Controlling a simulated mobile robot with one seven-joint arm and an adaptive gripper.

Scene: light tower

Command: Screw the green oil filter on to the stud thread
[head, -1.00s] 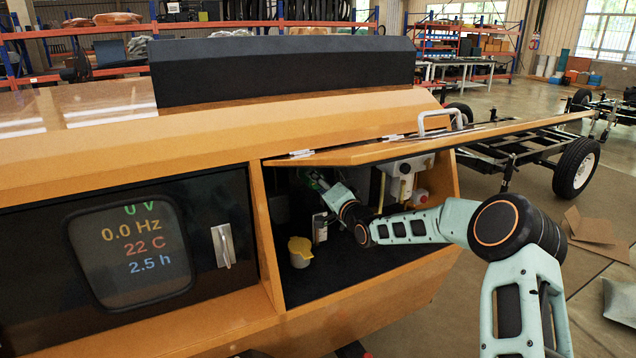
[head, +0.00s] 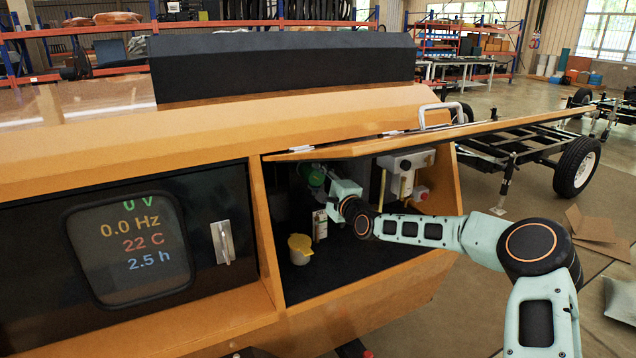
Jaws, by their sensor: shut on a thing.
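The green oil filter (head: 314,174) shows as a small green shape inside the open bay of the orange housing, high up at the left of the bay, just under the raised door. My gripper (head: 325,180) is shut on it, reaching in from the right. The fingertips are small and dark here. The stud thread is not visible; the filter's far end is in shadow, so I cannot tell whether it touches the thread.
A yellow-topped cup (head: 300,250) stands on the bay floor below my gripper, with a pale upright container (head: 320,226) beside it. A white-grey box (head: 405,170) hangs at the bay's right. The orange door (head: 430,140) is raised above my arm.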

